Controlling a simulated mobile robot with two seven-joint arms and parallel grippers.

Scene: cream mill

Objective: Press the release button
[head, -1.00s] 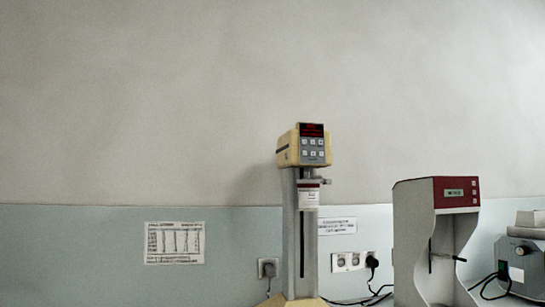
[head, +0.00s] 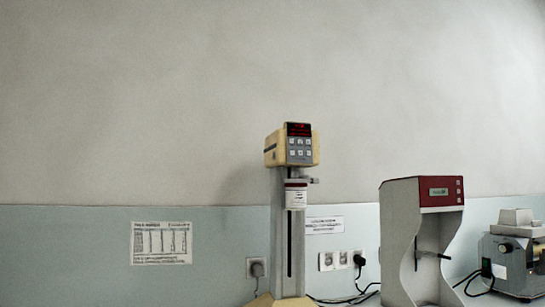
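Several small buttons sit in two rows on the front panel (head: 300,147) of a cream-coloured instrument head (head: 292,146), below its red lit display (head: 299,129). The head stands on a grey column with a dark slot. A red and grey machine (head: 421,235) to the right has a small display and several small buttons (head: 459,190) on its red top. I cannot tell which button is the release button, as the labels are too small to read. Neither of my grippers is in view.
A grey device (head: 512,262) with a knob stands at the far right. Black cables run from wall sockets (head: 333,261) between the machines. A printed chart (head: 161,243) hangs on the wall at left.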

